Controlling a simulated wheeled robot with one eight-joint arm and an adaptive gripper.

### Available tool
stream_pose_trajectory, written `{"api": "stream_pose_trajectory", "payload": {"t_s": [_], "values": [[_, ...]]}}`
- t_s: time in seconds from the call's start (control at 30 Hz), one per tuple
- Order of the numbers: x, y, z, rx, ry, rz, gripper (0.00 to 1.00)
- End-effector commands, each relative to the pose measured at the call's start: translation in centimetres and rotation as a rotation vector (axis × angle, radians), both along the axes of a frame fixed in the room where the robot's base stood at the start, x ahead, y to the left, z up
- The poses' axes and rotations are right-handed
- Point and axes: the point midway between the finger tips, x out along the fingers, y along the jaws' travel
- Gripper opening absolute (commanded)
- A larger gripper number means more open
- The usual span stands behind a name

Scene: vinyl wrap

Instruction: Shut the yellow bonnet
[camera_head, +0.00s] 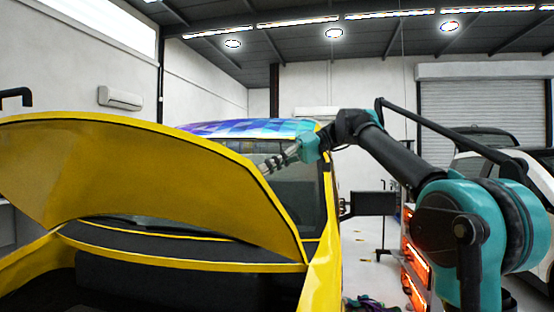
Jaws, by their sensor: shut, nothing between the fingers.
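The yellow bonnet (150,175) stands raised across the left and middle of the head view, its front edge up and its underside hidden from me in part. Below it is the open, dark engine bay (150,275) with a yellow body rim. My gripper (264,169) is shut and empty. It appears just beyond the bonnet's upper right edge, in front of the windscreen (295,190). I cannot tell whether its fingertips touch the bonnet.
The car's roof (250,128) has a blue and purple wrap. A black side mirror (370,203) juts out at the right. Some floor shows between.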

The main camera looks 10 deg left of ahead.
Motion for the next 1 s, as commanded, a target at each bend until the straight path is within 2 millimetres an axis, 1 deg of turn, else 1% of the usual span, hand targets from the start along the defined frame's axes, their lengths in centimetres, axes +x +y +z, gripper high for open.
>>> {"api": "stream_pose_trajectory", "payload": {"t_s": [0.03,0.2,0.53,0.67,0.77,0.87,1.0], "values": [[-0.3,0.1,-0.3,-0.001,0.000,0.001,0.00],[-0.7,0.2,-0.8,0.000,0.001,0.001,0.00],[-0.7,0.2,-0.8,0.000,0.000,0.000,0.00],[-1.0,0.3,-1.1,-0.001,-0.006,0.001,0.00],[-1.6,0.3,-1.6,-0.002,-0.019,0.001,0.00],[-2.6,0.4,-2.5,-0.004,-0.042,0.002,0.00],[-4.5,0.5,-4.6,-0.012,-0.091,0.005,0.00]]}}
